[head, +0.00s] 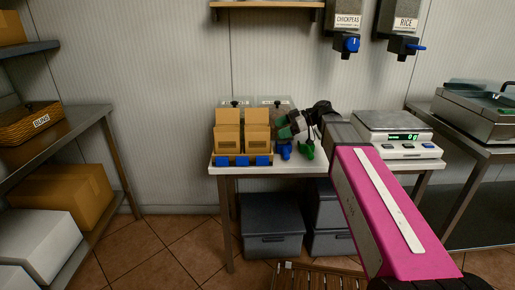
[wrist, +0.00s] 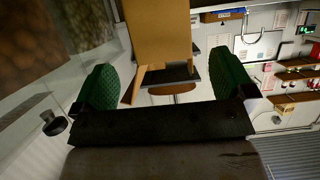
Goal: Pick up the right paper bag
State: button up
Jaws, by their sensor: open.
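The right paper bag (head: 257,137) is beside the left paper bag (head: 228,137). My gripper (head: 289,132) is just right of the right bag, above the table, with its fingers partly hidden by my wrist. In the wrist view my gripper (wrist: 164,76) is open, with two green finger pads wide apart and nothing clasped. A tan bag-like panel (wrist: 158,32) shows beyond and between the fingertips. I cannot tell which bag it is, or its distance.
Blue pieces (head: 243,161) line the front of the bags. Lidded clear bins (head: 236,101) stand behind the bags. A scale (head: 398,135) stands at the right, past my arm. Grey crates (head: 271,225) are under the table.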

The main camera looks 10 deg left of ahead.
aim_at(265, 134)
jog(key=x, duration=0.7)
jog(key=shift+s+a, duration=0.15)
jog(key=c, duration=1.1)
